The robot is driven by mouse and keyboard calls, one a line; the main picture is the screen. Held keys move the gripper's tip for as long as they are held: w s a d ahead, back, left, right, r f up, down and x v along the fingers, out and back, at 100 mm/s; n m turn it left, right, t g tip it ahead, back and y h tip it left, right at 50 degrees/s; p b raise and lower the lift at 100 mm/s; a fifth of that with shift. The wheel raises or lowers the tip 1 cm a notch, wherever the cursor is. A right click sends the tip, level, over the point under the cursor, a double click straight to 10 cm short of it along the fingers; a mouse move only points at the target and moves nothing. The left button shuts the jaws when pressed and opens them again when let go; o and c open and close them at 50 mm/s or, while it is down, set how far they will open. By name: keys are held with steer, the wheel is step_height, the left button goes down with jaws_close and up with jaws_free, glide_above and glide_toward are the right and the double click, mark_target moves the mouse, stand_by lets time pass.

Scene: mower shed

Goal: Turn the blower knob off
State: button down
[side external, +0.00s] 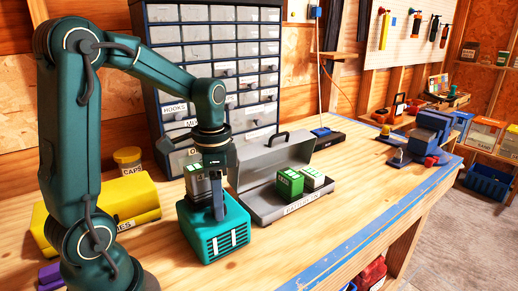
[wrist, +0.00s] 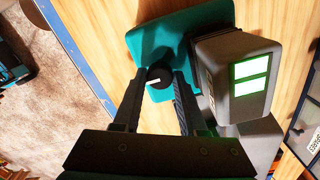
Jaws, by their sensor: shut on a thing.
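The blower (side external: 222,240) is a teal box with dark vent slots on its front, standing on the bench below my gripper. It also shows in the wrist view (wrist: 152,42). Its knob (wrist: 158,76) is small, round and black with a white pointer line, which lies nearly level in the wrist view, towards the left. My gripper (side external: 217,213) points down onto the blower's top. In the wrist view my gripper (wrist: 159,74) has one finger on each side of the knob and is shut on it. The knob is hidden behind the fingers in the side view.
An open grey metal case (side external: 262,207) with a green block (side external: 290,183) and a white-topped block (side external: 314,179) is to the right. A yellow case (side external: 125,205) lies left. The bench front is clear.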

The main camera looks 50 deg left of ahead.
steer(key=shift+c, duration=2.2)
jaws_free()
step_height(320, 180, up, 4)
steer(key=shift+w+r, duration=0.1)
steer(key=shift+r, duration=0.5)
